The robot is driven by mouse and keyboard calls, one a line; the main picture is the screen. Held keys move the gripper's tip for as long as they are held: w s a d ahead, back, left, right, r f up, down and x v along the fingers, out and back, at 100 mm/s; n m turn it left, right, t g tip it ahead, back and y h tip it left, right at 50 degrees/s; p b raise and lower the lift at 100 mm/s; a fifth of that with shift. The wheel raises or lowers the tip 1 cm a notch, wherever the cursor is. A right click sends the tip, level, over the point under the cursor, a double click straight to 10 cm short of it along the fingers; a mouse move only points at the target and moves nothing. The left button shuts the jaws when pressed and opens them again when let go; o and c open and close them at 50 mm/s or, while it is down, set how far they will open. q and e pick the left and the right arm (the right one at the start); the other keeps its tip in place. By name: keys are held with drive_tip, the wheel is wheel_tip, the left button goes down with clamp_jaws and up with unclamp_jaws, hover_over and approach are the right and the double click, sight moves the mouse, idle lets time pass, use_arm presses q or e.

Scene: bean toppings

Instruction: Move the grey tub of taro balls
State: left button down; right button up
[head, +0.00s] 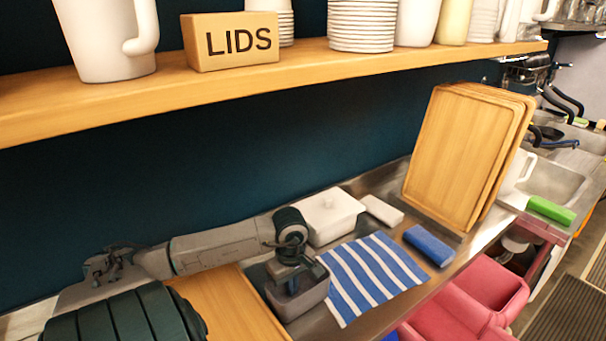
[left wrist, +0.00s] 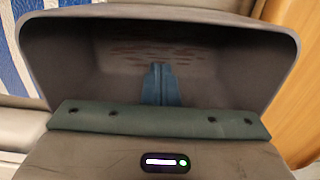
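The grey tub (head: 298,304) stands at the front of the counter, left of a striped cloth. My left gripper (head: 291,285) points down into it in the head view. In the left wrist view, the tub's grey wall (left wrist: 90,62) surrounds the fingers. The two blue-grey fingertips of my left gripper (left wrist: 158,84) lie close together inside the tub, with nothing visible between them. Faint reddish-brown marks show on the tub's inside; I make out no taro balls. The near part of the tub is hidden by my gripper. My right gripper is not in view.
A white lidded container (head: 330,217) stands just behind the tub. The blue-and-white striped cloth (head: 372,275) lies to its right, a wooden board (head: 232,308) to its left. A blue block (head: 429,246) and upright wooden trays (head: 462,152) stand farther right. A shelf (head: 290,72) hangs above.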

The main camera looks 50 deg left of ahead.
use_arm(q)
drive_tip(key=shift+a, duration=0.55)
drive_tip(key=a, duration=0.7)
drive_tip(key=shift+w+a+r, duration=0.2)
drive_tip(key=shift+a+r, duration=0.1)
drive_tip(key=shift+a, duration=0.1)
drive_tip(key=a, duration=0.8)
drive_tip(key=shift+w+f, duration=0.2)
drive_tip(key=shift+w, duration=0.2)
drive_tip(key=shift+a, duration=0.5)
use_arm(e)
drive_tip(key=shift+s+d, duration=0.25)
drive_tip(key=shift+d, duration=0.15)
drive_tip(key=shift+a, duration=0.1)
use_arm(q)
drive_tip(key=shift+d, duration=0.1)
